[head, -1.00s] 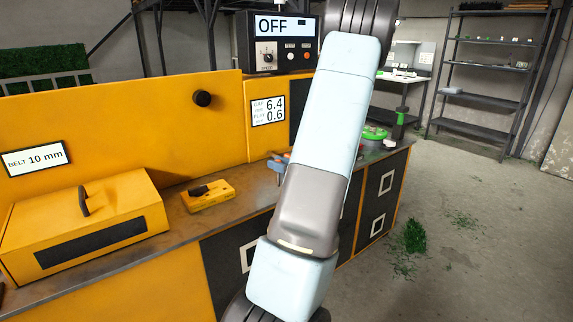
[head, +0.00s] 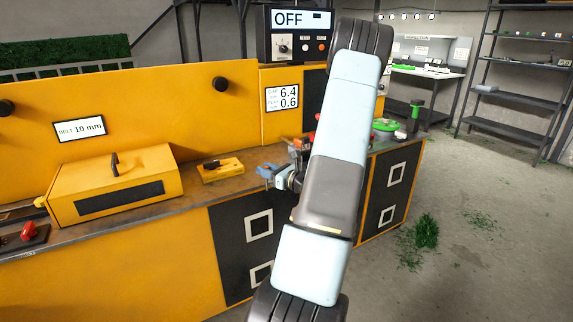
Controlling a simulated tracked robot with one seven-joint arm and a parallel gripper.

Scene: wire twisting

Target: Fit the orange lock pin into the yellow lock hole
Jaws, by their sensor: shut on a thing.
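My gripper (head: 268,172) shows only in part, as small blue and dark pieces left of my arm, over the front edge of the bench. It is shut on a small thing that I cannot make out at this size. I cannot pick out the orange lock pin or the yellow lock hole for certain. My arm hides part of the bench and whatever is behind it.
A yellow block (head: 221,171) with a black part on top lies on the bench (head: 183,197). A yellow box (head: 150,168) stands farther left. The control box (head: 297,38) reads OFF. A red knob (head: 29,231) is at far left. The floor at right is open, with green scraps (head: 425,232).

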